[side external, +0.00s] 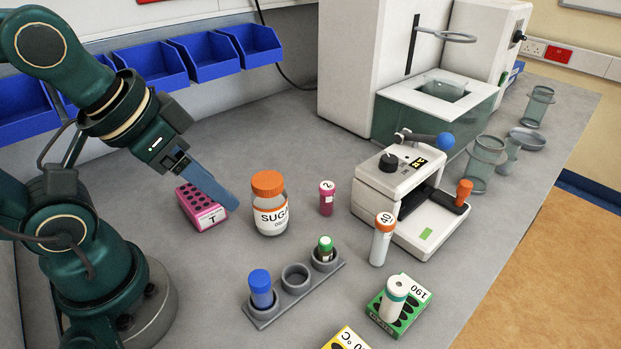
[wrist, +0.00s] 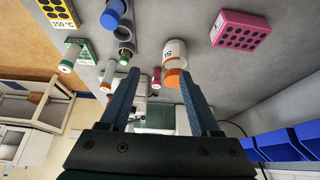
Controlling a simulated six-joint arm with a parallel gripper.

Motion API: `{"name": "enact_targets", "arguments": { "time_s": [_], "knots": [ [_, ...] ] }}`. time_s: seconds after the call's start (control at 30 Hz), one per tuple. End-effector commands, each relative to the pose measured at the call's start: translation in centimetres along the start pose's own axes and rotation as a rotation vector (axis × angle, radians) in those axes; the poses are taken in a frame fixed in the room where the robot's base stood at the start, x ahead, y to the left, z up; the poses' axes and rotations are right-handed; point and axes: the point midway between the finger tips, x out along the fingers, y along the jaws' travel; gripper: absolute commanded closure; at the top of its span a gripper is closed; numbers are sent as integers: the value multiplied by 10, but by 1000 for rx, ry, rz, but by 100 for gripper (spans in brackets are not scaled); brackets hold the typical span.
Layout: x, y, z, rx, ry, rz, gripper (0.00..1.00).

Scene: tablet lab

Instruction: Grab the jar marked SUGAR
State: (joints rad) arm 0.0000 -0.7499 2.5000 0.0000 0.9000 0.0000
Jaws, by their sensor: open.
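The SUGAR jar (side external: 270,213) is a clear jar with an orange lid and a white label, standing upright on the grey bench in the side view. In the wrist view the jar (wrist: 175,55) shows upside down, its lid just beyond and between the fingers. My gripper (side external: 232,203) is left of the jar in the side view, above the pink block, apart from the jar. In the wrist view my gripper (wrist: 158,85) has its two blue fingers spread apart with nothing held between them.
A grey rack (side external: 296,279) with a blue-capped tube (side external: 261,288) is in front. A white machine (side external: 405,190) stands further right.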

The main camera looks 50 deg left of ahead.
Motion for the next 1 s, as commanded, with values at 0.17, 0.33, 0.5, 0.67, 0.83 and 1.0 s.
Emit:
{"name": "enact_targets", "arguments": {
  "time_s": [0.17, 0.33, 0.5, 0.67, 0.83, 1.0],
  "knots": [
    [0, 0, 0, 0, 0, 0, 0],
    [0, 0, 0, 0, 0, 0, 0],
    [-7, 0, -5, 0, 3, 0, 0],
    [-30, 0, -18, 0, 6, 0, 0],
    [-39, -4, -21, 133, -69, -33, 0],
    [-28, -18, -18, 453, -220, -117, 0]
  ]
}}
